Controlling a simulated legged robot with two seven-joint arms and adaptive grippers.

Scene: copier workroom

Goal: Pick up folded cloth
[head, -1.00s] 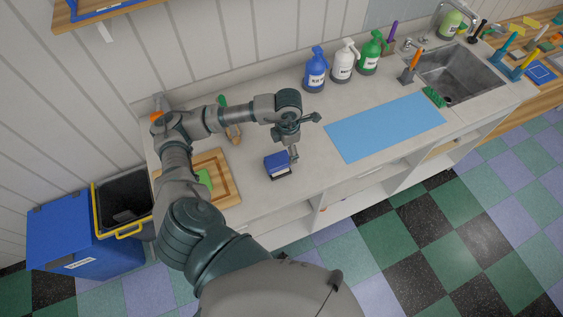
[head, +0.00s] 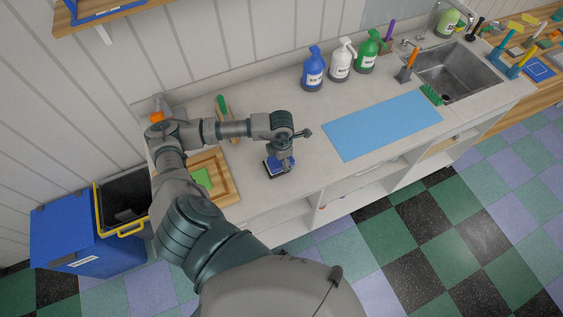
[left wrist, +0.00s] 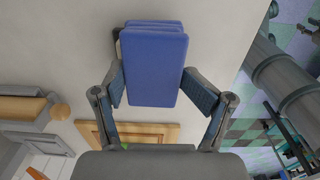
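The folded cloth (head: 273,168) is a blue block of stacked layers on the counter, with a dark edge under it. My left gripper (head: 284,161) is right above it in the head view and hides part of it. In the left wrist view the cloth (left wrist: 153,68) lies between the two fingers of my left gripper (left wrist: 152,82). The fingers are spread, one on each side of it, with their tips close to its sides. I cannot tell whether they touch it. My right gripper is not in view.
A wooden board (head: 222,184) with a green item lies left of the cloth. A light blue mat (head: 383,125) covers the counter to the right. Spray bottles (head: 341,62) stand at the back, near a sink (head: 455,75). A blue bin (head: 75,233) is at lower left.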

